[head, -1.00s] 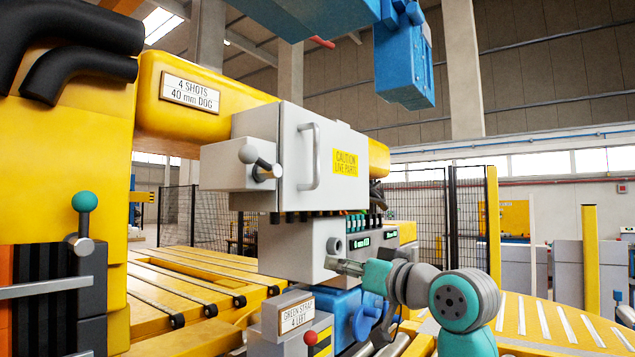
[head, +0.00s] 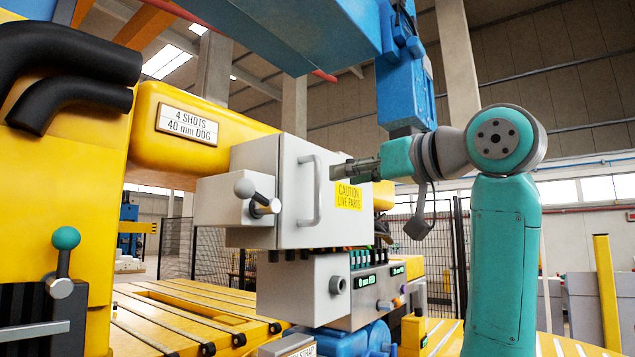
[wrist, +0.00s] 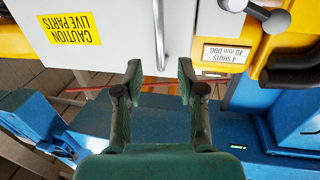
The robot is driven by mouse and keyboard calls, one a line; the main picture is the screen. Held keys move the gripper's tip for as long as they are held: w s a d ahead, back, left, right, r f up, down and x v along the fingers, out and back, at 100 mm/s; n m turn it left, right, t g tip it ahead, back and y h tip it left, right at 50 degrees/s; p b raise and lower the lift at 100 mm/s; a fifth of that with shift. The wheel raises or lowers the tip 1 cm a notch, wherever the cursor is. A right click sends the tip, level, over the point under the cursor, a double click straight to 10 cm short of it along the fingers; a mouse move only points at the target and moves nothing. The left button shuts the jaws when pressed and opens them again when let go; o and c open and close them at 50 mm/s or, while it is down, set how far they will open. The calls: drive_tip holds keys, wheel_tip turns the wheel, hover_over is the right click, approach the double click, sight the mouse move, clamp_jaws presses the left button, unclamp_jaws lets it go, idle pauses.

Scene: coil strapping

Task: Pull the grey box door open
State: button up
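The grey box door (head: 345,225) bears a yellow "CAUTION LIVE PARTS" label (head: 349,196) and looks shut flush on its box. Its upright grey bar handle (head: 317,190) is near the door's left edge in the head view. The door (wrist: 115,25) also shows upside down in the wrist view. My gripper (head: 335,172) is at the height of the handle's upper part, just right of it in the head view. In the wrist view my gripper (wrist: 159,80) is open and empty, with the handle (wrist: 159,35) lined up between the fingers, beyond their tips.
A small grey box with a ball-ended lever (head: 257,197) juts out left of the door. A lower grey unit (head: 310,290) sits under it. A blue overhead machine part (head: 405,90) hangs close above my arm. Yellow machine body (head: 75,170) stands at left.

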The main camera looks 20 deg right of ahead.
hover_over(317, 214)
drive_tip(key=shift+w+d, duration=0.1)
drive_tip(key=shift+w, duration=0.25)
clamp_jaws()
